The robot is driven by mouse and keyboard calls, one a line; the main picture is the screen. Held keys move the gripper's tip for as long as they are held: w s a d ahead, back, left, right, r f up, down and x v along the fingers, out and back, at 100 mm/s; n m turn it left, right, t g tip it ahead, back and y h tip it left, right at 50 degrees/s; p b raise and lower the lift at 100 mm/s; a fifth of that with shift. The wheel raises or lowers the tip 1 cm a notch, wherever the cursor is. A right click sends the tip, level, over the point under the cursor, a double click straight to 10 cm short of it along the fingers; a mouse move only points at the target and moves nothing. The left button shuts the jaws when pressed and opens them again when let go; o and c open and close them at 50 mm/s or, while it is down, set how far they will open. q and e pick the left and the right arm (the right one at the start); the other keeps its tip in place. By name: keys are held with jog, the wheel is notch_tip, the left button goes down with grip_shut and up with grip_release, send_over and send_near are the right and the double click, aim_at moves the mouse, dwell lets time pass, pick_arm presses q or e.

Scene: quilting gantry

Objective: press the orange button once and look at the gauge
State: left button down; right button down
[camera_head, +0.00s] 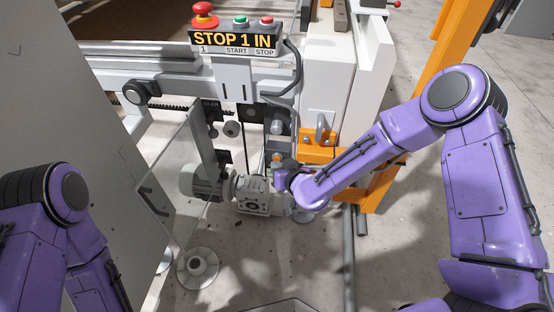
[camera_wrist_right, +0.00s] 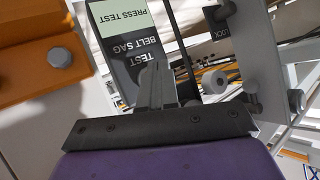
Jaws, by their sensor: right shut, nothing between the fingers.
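My right gripper (camera_head: 279,172) reaches in from the right to the front of the machine frame. In the right wrist view its fingers (camera_wrist_right: 154,78) are together and empty, in front of a dark panel (camera_wrist_right: 133,62). The panel reads "BELT SAG TEST" upside down, and its pale green display (camera_wrist_right: 122,17) reads "PRESS TEST". A small orange spot (camera_head: 277,158), perhaps the orange button, shows just above the gripper in the head view. I cannot tell whether the fingers touch it. No orange button shows in the wrist view. My left arm is at lower left, its gripper out of frame.
An orange bracket (camera_head: 318,150) is beside my right forearm. A grey motor (camera_head: 205,182) and a clear guard (camera_head: 172,180) lie left of the gripper. Floor is open below.

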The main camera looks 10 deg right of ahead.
jog(key=shift+w+d+r, duration=0.2)
jog(key=shift+w+d, duration=0.2)
jog(key=shift+w, duration=0.2)
dwell(0.6)
jog(key=shift+s+a+f+p, duration=0.1)
jog(key=shift+s+p, duration=0.1)
jog(key=shift+s, duration=0.25)
jog(key=shift+s+a+f+p, duration=0.1)
jog(key=shift+s+p, duration=0.05)
jog(key=shift+s, duration=0.3)
jog(key=s, duration=0.1)
jog(key=s+a, duration=0.1)
jog(key=s, duration=0.1)
jog(key=s+a, duration=0.1)
jog(key=shift+s+a+p, duration=0.15)
jog(key=shift+s+p, duration=0.25)
dwell(0.3)
